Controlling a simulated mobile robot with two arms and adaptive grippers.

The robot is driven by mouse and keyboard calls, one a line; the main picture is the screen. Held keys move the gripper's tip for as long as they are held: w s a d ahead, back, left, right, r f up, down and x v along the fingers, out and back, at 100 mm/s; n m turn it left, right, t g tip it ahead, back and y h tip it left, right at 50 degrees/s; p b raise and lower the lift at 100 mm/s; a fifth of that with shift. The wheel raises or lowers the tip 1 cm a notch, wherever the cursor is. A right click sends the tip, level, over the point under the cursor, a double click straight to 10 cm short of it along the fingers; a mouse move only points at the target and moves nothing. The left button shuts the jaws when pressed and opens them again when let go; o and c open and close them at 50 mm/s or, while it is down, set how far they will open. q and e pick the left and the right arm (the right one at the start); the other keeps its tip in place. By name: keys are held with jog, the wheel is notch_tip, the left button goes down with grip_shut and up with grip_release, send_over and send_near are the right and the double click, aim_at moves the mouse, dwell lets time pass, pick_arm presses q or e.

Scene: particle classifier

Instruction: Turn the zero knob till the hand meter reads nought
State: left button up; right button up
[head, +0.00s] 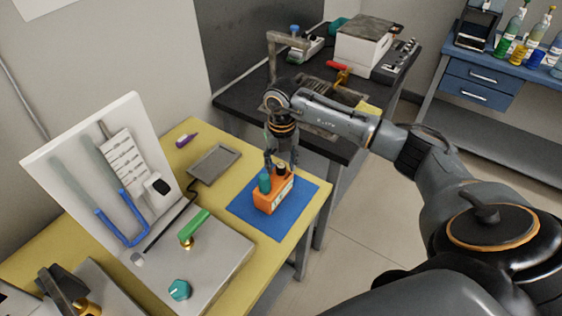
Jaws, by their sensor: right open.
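An orange hand meter (269,202) stands on a blue mat (245,215) at the right end of the yellow table. A teal knob (265,182) and a dark knob (281,169) stick up from its top; which one is the zero knob I cannot tell. The meter's reading is not legible from here. My right gripper (281,163) points down over the meter with its fingers open, at the dark knob. Whether the fingers touch that knob is unclear.
To the left, a white board with a blue U-tube (126,234) stands behind a grey panel carrying a green-handled valve (195,228) and another teal knob (179,289). A grey tray (215,164) and purple item (186,140) lie behind. A black bench (235,105) stands beyond.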

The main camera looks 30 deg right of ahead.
jog(key=shift+f, duration=0.1)
grip_shut()
dwell(0.3)
jog(key=shift+f+n+b, duration=0.15)
jog(key=shift+n+b, duration=0.95)
jog(key=shift+n, duration=0.2)
jog(key=n+b, duration=0.1)
jog(key=n, duration=0.1)
jog(key=shift+n+b, duration=0.3)
jog(key=shift+b, duration=0.05)
jog(key=n+b, duration=0.2)
jog(key=n, duration=0.2)
jog(key=shift+a+n+b, duration=0.1)
jog(key=shift+n+b, duration=0.2)
jog(key=shift+r, duration=0.2)
